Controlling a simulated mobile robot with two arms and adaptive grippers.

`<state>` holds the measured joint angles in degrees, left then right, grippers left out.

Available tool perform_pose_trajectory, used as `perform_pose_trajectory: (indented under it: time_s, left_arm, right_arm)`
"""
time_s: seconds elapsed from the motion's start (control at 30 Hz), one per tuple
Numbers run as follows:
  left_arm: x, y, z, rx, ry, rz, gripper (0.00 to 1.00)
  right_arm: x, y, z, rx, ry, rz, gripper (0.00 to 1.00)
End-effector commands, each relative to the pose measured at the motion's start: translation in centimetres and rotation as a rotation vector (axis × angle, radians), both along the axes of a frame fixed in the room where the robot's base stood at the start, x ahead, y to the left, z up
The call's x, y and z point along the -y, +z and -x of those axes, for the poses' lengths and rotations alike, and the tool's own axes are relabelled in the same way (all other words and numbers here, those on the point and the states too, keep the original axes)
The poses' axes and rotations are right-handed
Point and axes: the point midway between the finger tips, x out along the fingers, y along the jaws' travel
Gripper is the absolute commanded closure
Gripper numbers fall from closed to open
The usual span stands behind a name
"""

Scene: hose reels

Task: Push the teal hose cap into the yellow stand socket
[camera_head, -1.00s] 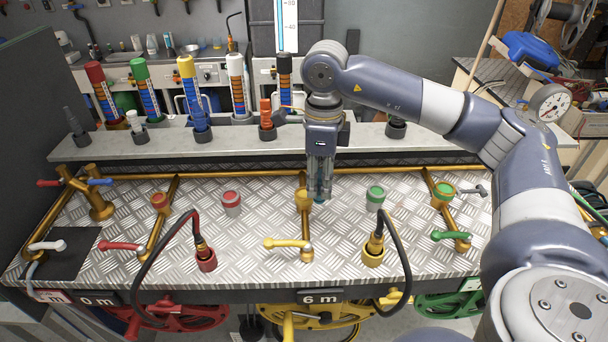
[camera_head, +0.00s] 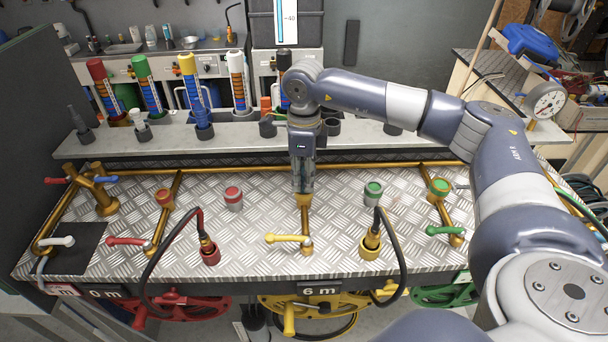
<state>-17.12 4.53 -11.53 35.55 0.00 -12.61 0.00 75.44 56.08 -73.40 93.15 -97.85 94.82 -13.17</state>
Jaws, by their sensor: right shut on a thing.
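My right gripper (camera_head: 302,190) points straight down over the yellow stand (camera_head: 305,218), the brass post in the middle of the plated bench. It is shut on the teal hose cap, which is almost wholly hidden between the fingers. The fingertips are at the top of the stand and cover its yellow socket. I cannot tell whether the cap touches the socket or sits inside it. My left gripper is not in view.
A red cap (camera_head: 233,198) and a green cap (camera_head: 373,193) stand on either side. The red stand (camera_head: 165,199) and green stand (camera_head: 439,190) are farther out. A grey shelf (camera_head: 240,138) runs behind.

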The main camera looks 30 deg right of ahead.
Motion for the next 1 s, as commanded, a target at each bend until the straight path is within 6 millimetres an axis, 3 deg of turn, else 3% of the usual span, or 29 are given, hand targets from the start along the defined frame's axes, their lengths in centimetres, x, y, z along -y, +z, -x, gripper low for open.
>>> perform_pose_trajectory:
  time_s: [0.1, 0.13, 0.2, 0.67, 1.0]
  left_arm:
    - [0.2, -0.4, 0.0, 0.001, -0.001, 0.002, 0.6]
    - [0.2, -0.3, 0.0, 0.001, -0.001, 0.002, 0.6]
    - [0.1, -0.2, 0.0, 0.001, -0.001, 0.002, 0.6]
    - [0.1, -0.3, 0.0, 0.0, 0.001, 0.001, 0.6]
    - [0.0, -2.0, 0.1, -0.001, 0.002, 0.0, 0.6]
  right_arm:
    - [0.0, -0.5, 0.0, 0.0, 0.0, 0.0, 1.0]
    - [0.0, -0.3, 0.0, 0.0, 0.0, 0.0, 0.73]
    - [0.0, -0.3, 0.0, 0.0, 0.0, 0.0, 0.59]
    - [0.0, 0.7, -0.1, 0.004, 0.0, 0.0, 0.59]
    - [-0.1, 7.6, -0.1, 0.005, 0.0, -0.001, 0.59]
